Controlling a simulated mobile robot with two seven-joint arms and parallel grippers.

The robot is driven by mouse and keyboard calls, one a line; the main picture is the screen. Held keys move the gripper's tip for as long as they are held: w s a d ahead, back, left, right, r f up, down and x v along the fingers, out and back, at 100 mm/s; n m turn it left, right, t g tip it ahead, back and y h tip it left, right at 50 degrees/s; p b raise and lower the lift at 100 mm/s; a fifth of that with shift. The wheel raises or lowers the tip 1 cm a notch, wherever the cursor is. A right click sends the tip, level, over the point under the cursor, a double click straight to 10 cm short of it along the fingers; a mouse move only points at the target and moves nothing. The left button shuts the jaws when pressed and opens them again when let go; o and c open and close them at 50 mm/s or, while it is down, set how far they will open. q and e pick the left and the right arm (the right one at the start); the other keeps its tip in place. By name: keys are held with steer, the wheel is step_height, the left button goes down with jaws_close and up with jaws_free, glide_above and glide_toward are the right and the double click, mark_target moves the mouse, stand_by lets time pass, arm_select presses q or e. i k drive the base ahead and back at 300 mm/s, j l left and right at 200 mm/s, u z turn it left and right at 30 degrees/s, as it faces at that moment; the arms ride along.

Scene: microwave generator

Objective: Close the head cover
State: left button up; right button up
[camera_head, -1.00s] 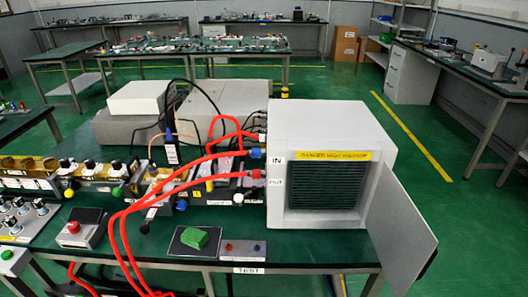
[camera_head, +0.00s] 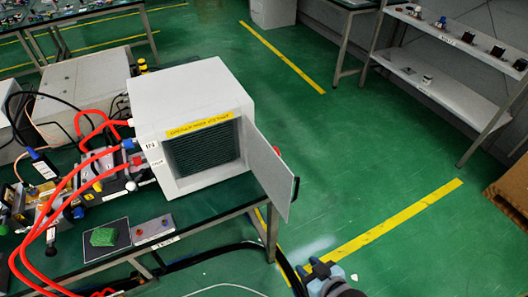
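The head cover (camera_head: 268,172) is a light grey hinged panel on the right front edge of the white generator box (camera_head: 190,95). It stands swung open, out to the right, with a dark handle near its free edge. The dark grille (camera_head: 205,150) inside the box front is exposed below a yellow warning label. My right gripper (camera_head: 318,269) is at the bottom edge, below and to the right of the cover and apart from it in the picture. It is cut off by the frame, and its finger opening is unclear. My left gripper is not in view.
The box stands on a dark green table (camera_head: 125,262) with red cables (camera_head: 62,190), a green block (camera_head: 103,236) and a small switch panel (camera_head: 153,229). Shelving (camera_head: 440,80) and a brown box (camera_head: 512,188) are at the right. Green floor right of the table is mostly clear.

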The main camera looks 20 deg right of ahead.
mark_target(276, 178)
steer(key=l+u, duration=0.3)
steer(key=l, duration=0.45)
steer(key=l+u, duration=0.25)
steer(key=l, duration=0.45)
steer(key=k+l+u, duration=0.15)
steer(key=l+u, duration=0.15)
steer(key=l, duration=0.4)
